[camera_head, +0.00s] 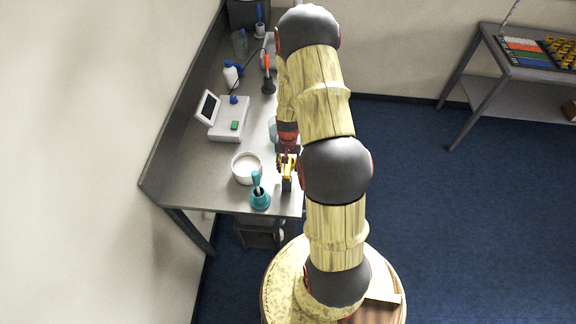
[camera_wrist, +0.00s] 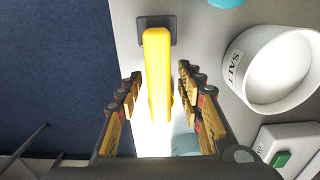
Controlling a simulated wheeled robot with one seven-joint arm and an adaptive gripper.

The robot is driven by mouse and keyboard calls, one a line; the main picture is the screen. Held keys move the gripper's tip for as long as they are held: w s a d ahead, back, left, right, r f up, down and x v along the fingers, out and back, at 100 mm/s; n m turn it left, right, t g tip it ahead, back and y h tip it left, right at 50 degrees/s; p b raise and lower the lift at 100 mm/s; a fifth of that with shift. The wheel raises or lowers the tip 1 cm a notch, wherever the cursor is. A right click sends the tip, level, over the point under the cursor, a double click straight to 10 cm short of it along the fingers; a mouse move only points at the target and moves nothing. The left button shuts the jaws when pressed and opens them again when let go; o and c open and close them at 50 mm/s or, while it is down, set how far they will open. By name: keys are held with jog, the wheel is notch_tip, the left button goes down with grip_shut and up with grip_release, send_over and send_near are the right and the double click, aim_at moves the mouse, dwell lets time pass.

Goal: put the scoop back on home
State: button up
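A yellow bar-like handle (camera_wrist: 158,75) with a dark square piece (camera_wrist: 170,22) at its far end lies between my fingers in the wrist view; I take it for the scoop, but its shape is not fully clear. My gripper (camera_wrist: 160,92) is open, with its fingers apart on both sides of the handle and gaps showing. In the head view, my gripper (camera_head: 287,160) is low over the table's right edge, partly hidden by my arm. No spot marked home can be made out.
A white bowl labelled SALT (camera_wrist: 238,66) stands close to the right in the wrist view. A teal holder (camera_head: 260,200), a scale (camera_head: 228,126), a white bottle (camera_head: 230,76) and an orange-handled tool (camera_head: 267,64) stand on the grey table (camera_head: 185,185). Blue floor lies beyond its edge.

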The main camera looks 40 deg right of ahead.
notch_tip(320, 180, up, 12)
dwell(0.5)
dwell(0.5)
